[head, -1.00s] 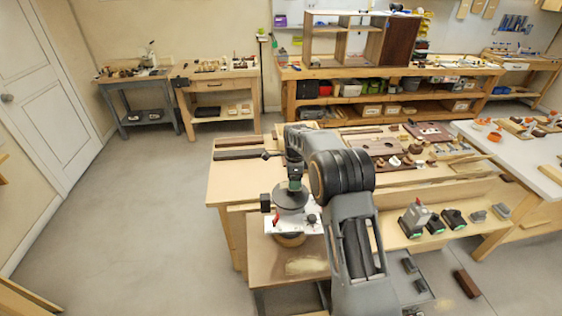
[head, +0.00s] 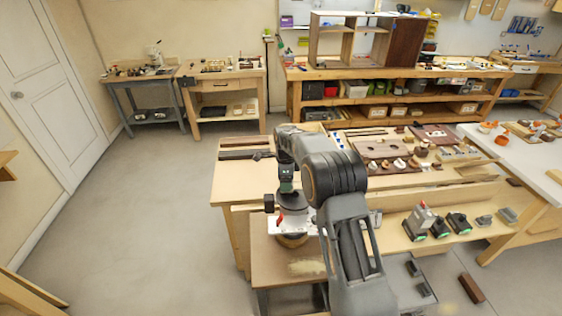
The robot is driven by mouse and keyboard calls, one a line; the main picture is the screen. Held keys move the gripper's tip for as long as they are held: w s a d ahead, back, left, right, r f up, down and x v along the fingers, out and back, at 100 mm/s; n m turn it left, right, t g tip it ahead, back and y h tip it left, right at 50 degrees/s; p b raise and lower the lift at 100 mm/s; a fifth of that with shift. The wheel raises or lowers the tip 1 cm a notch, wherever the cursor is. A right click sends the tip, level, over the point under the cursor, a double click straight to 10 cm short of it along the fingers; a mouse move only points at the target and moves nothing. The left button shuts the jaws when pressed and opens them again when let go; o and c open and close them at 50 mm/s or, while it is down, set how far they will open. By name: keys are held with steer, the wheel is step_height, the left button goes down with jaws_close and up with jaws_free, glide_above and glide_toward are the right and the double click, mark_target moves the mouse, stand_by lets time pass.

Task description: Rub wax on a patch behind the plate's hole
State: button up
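My gripper (head: 287,192) hangs at the end of my arm, low over a small brown-topped table (head: 268,252) at the front. Its fingertips are too small and partly covered to read, and I cannot tell what, if anything, it holds. Just below it is a white plate (head: 281,227) with a small red part (head: 279,218) on it. A round tan piece (head: 291,240) shows under the plate's front edge. No hole in the plate can be made out, and my arm covers its right side. A pale patch (head: 305,267) lies on the brown top in front of the plate. I cannot identify any wax.
The wooden bench (head: 236,180) behind carries a brown board with holes (head: 385,148) and several small parts. A lower shelf at right holds several dark tools (head: 438,228). A dark brown block (head: 471,288) lies on the floor. The floor at left is clear.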

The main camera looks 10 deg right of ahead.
steer(key=shift+a, duration=0.45)
step_height(320, 180, up, 6)
steer(key=p, duration=0.3)
steer(key=shift+w+f, duration=0.1)
steer(key=shift+f, duration=0.15)
steer(key=shift+r, duration=1.3)
